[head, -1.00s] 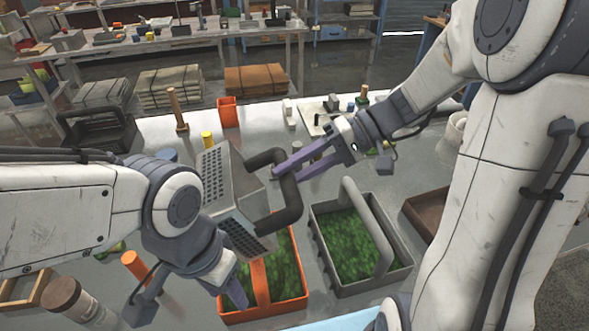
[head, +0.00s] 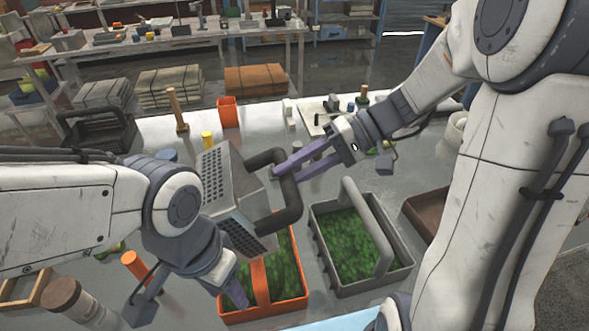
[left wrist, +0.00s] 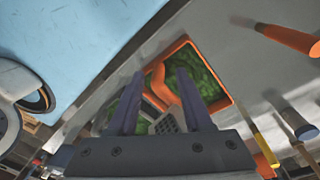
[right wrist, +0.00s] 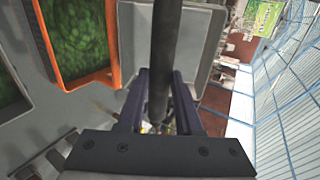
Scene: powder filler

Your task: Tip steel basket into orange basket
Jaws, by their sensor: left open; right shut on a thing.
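The steel basket (head: 222,185), grey with perforated walls and a thick black handle (head: 288,196), is held tilted on its side in the air above the orange basket (head: 300,284). My right gripper (head: 284,168) is shut on the black handle, which also shows between its fingers in the right wrist view (right wrist: 160,60). The orange basket holds green leafy contents and has an orange handle across it. The steel basket hides its far part. My left gripper (head: 232,284) is open and empty at the orange basket's left side; its fingers also show in the left wrist view (left wrist: 158,105).
A grey basket (head: 318,240) with green contents and a raised handle stands right of the orange basket. A brown tray (head: 420,215) is further right. A black basket (head: 100,132), an orange cup (head: 228,112) and a wooden peg (head: 176,108) stand behind.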

